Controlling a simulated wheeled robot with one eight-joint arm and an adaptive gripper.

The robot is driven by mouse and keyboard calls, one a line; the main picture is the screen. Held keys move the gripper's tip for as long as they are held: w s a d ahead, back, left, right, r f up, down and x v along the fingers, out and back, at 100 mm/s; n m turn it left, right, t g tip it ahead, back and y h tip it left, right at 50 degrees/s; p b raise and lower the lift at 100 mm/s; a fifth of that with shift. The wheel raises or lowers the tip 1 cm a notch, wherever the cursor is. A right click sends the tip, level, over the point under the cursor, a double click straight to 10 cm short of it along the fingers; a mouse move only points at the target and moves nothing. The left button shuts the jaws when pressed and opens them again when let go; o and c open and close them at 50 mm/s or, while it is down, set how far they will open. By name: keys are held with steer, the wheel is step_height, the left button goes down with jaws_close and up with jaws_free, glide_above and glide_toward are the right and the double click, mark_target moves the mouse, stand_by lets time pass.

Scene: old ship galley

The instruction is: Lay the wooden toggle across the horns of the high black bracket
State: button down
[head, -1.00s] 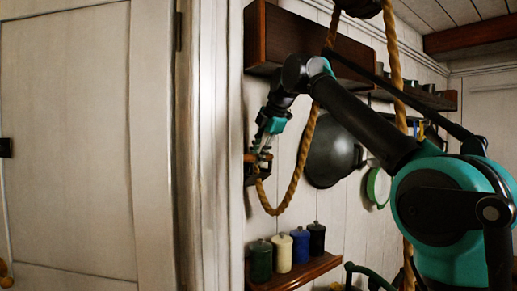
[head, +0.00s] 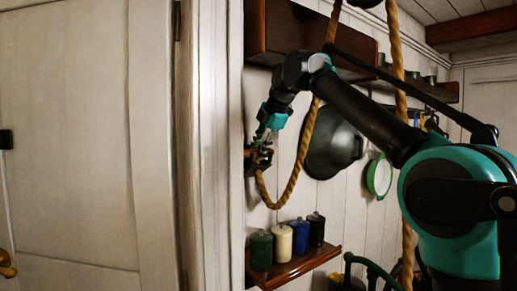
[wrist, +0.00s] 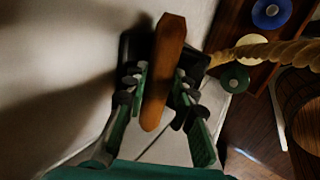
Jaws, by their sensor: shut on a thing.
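The wooden toggle (wrist: 163,75) is a tapered brown bar, standing lengthwise in the middle of the wrist view. My gripper (wrist: 162,92) has a finger on each side of it and is shut on it. The black bracket (wrist: 131,50) shows behind the toggle, dark on both sides of it, against the pale wall. I cannot tell whether the toggle touches its horns. In the head view my gripper (head: 263,146) is at the bracket (head: 249,163), beside the white corner post. The toggle is small and hard to make out there.
A thick rope (head: 295,178) hangs in a loop from the bracket, up past my arm. A dark pan (head: 333,145) hangs to the right. Several lidded jars (head: 300,237) stand on a low shelf (head: 305,266) below. A wooden cabinet (head: 310,32) is above. A pale door (head: 70,150) fills the left.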

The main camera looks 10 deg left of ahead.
steer(key=c, duration=1.2)
jaws_free()
steer(key=shift+o, duration=0.4)
steer(key=v, duration=0.8)
stand_by(0.5)
